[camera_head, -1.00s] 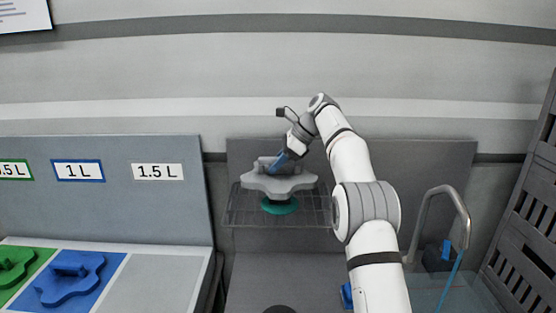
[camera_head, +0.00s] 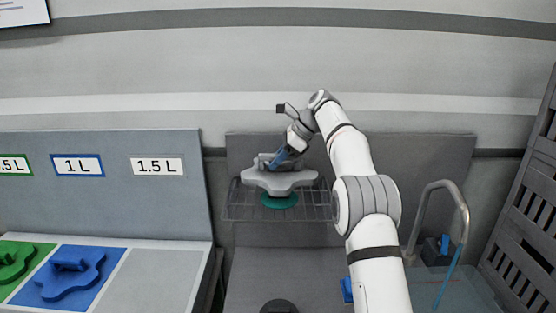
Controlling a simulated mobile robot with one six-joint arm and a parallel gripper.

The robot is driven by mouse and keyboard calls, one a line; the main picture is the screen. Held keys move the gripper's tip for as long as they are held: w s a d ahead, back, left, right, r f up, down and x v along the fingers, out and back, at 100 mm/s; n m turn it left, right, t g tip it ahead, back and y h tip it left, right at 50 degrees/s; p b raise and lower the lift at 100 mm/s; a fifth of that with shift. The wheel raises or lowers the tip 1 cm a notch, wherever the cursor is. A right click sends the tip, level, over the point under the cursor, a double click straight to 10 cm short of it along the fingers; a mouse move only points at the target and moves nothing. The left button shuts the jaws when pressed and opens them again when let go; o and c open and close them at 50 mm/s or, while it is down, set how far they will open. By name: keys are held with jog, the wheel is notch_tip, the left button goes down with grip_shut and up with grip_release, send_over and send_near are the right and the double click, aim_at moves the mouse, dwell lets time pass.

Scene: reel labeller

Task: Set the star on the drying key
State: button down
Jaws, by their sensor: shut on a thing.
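The grey star (camera_head: 279,181), a lobed plate with a raised handle on top, is over the wire rack at the back. My gripper (camera_head: 277,160) is shut on its handle from above and right. The green drying key (camera_head: 279,201) is a round piece on the rack, directly below the star. The star covers its upper part, and I cannot tell whether the two touch.
The wire rack (camera_head: 239,208) juts from the grey back panel. At left, a blue star (camera_head: 70,275) and a green star (camera_head: 17,258) lie on coloured fields; the grey field (camera_head: 150,283) under the 1.5 L label (camera_head: 157,165) is empty. A metal tap (camera_head: 455,195) stands at right.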

aim_at(295, 160)
jog(key=shift+f+b, duration=1.5)
jog(key=shift+f, duration=1.95)
jog(key=c, duration=1.2)
grip_release()
jog(key=v, duration=0.7)
jog(key=shift+d+r+p, duration=0.15)
jog(key=shift+r+p, duration=0.05)
jog(key=shift+p, duration=0.2)
jog(key=shift+d+r, duration=0.1)
